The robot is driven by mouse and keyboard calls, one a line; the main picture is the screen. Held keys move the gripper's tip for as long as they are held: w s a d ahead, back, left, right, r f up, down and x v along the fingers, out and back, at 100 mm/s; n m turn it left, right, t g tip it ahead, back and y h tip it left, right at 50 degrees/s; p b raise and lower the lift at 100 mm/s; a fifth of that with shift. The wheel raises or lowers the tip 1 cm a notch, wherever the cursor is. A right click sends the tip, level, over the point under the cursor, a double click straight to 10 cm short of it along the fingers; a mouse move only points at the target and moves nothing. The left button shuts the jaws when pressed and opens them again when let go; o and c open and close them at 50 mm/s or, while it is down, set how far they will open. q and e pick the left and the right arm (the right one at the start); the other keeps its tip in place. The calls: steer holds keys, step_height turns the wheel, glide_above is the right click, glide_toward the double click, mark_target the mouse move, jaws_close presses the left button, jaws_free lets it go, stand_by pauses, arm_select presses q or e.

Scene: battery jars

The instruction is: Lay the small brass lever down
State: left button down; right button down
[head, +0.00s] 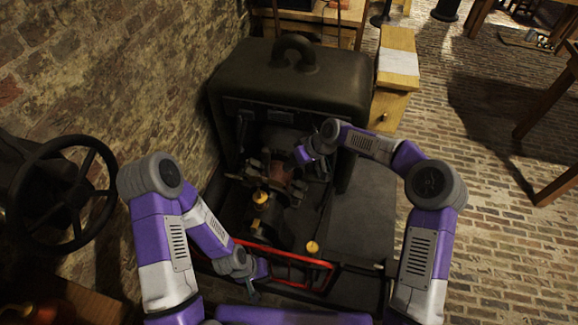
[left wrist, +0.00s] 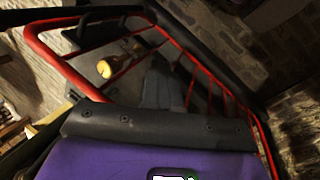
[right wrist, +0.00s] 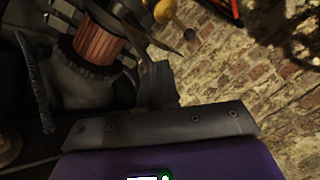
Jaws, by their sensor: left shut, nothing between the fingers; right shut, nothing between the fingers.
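Two brass-knobbed pieces show in the head view: one upright inside the machine (head: 260,198), and one nearer the front by the red rail (head: 312,247). I cannot tell which is the small brass lever. A brass knob (left wrist: 104,69) shows beyond the red bars in the left wrist view. Another brass knob (right wrist: 164,11) is at the top of the right wrist view. My left gripper (head: 254,294) is shut and empty, low at the front by the red rail. My right gripper (head: 301,166) is shut and empty inside the machine, close to the copper coil (right wrist: 97,40).
The dark machine with its arched hood (head: 290,75) stands against the brick wall. The red rail (head: 290,255) crosses its front. A dark handwheel (head: 62,195) is at the left. A wooden cabinet (head: 397,65) stands behind right. Brick floor at the right is mostly open.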

steer(key=s+a+f+b, duration=0.2)
steer(key=a+f, duration=0.3)
steer(key=a, duration=0.2)
steer(key=shift+a+f+b, duration=0.15)
steer(key=shift+f+b, duration=0.2)
steer(key=shift+f, duration=0.05)
steer(key=shift+w, duration=0.1)
